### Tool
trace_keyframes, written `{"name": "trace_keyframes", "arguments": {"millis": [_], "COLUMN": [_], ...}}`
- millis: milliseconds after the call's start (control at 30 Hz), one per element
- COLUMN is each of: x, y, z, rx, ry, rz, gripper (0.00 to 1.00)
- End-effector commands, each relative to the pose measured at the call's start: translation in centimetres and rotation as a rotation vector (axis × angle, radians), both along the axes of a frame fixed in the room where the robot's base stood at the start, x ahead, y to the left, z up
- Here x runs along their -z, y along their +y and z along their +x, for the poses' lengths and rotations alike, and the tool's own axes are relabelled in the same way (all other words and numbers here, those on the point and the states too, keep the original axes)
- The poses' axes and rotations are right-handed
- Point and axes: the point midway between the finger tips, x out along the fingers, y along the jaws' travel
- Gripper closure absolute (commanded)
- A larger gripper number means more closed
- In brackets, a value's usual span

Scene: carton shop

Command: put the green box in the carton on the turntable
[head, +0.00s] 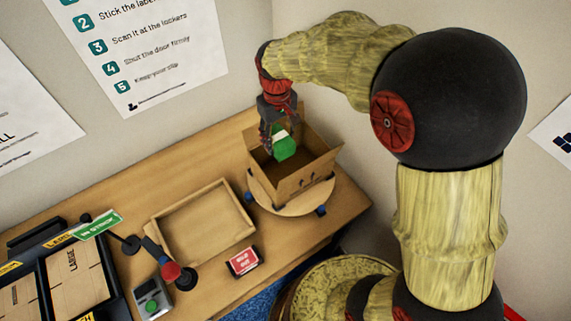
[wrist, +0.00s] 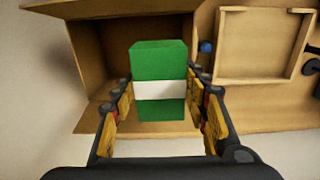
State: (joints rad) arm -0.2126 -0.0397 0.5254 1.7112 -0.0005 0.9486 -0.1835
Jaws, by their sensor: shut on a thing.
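My gripper (wrist: 160,118) is shut on the green box (wrist: 158,62), which has a white band around it. In the head view the green box (head: 284,148) hangs at the mouth of the open carton (head: 306,178), inside its outline. I cannot tell how far below the rim the box reaches. The carton stands on the round wooden turntable (head: 262,196) at the right end of the bench. The wrist view shows the carton (wrist: 88,108) with its flaps open behind and left of the box. The lower part of the carton's inside is partly hidden by the box.
An empty wooden tray (head: 200,255) lies left of the turntable. A grey button box (head: 152,300) and a rack with flat cartons (head: 75,281) stand further left. A wall is close behind the carton.

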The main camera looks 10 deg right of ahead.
Motion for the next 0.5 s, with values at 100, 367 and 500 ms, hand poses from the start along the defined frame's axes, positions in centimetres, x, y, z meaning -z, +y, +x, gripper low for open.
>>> {"name": "trace_keyframes", "arguments": {"millis": [100,367,500], "x": [1.8,4.2,7.1], "y": [0.0,0.0,0.0], "z": [0.0,0.0,-0.1], "rx": [0.000,0.000,0.000], "ry": [-0.002,-0.002,0.000], "rz": [0.001,0.001,0.000], "gripper": [0.83,0.83,0.83]}}
